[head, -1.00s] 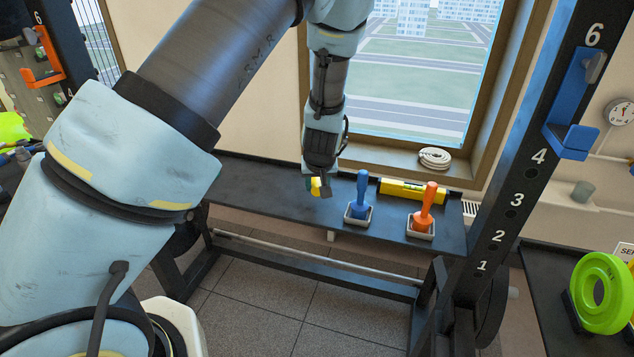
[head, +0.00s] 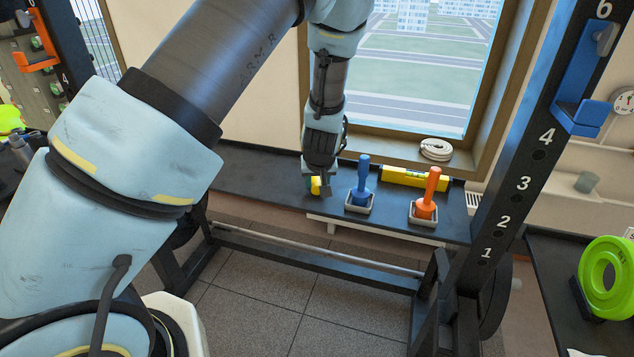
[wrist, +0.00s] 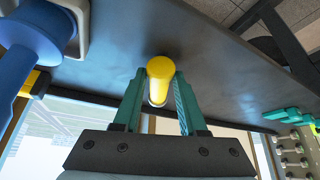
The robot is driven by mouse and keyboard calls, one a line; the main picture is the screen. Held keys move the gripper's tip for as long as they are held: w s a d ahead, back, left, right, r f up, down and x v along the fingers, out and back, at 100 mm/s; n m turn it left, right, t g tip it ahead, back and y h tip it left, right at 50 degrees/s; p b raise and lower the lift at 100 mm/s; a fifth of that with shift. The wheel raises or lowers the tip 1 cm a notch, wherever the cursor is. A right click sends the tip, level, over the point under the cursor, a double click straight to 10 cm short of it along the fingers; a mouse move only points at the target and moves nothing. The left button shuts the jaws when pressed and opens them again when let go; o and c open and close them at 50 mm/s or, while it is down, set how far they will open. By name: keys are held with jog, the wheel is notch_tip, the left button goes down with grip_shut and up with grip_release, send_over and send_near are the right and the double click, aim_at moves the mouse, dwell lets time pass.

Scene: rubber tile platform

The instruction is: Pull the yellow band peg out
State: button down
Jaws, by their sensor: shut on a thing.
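My gripper (head: 319,186) is low over the dark bench (head: 255,180), left of the blue peg. Its green fingers (wrist: 160,76) are shut on the yellow peg (wrist: 160,68), with one finger on each side. The peg's rounded yellow end shows in the wrist view, with a paler part behind it. In the head view the yellow peg (head: 316,186) is a small patch, mostly hidden by the fingers. I see no holder around it, and I cannot tell whether it touches the bench.
A blue peg (head: 362,180) stands in a grey tray just right of my gripper. An orange peg (head: 429,195) stands in another tray farther right. A yellow level (head: 400,177) lies behind them. A black numbered post (head: 515,190) rises at right. The bench left of my gripper is clear.

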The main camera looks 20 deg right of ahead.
jog(key=shift+f, duration=0.15)
jog(key=shift+c, duration=1.9)
grip_release()
jog(key=b+v, duration=0.1)
jog(key=v, duration=1)
jog(key=shift+w+a, duration=0.1)
jog(key=w+a+r+n+g+y, duration=0.1)
jog(key=a, duration=0.8)
jog(key=w+a+r+n+g, duration=0.1)
jog(key=a+g, duration=0.1)
jog(key=a, duration=0.8)
jog(key=s+a+r, duration=0.2)
jog(key=s+a, duration=0.1)
jog(key=a, duration=0.4)
jog(key=s+a+r+n, duration=0.1)
jog(key=s+a+r, duration=0.1)
jog(key=a, duration=0.6)
jog(key=shift+s+a+g+y, duration=0.25)
jog(key=shift+s+g+y, duration=0.15)
jog(key=shift+s, duration=0.2)
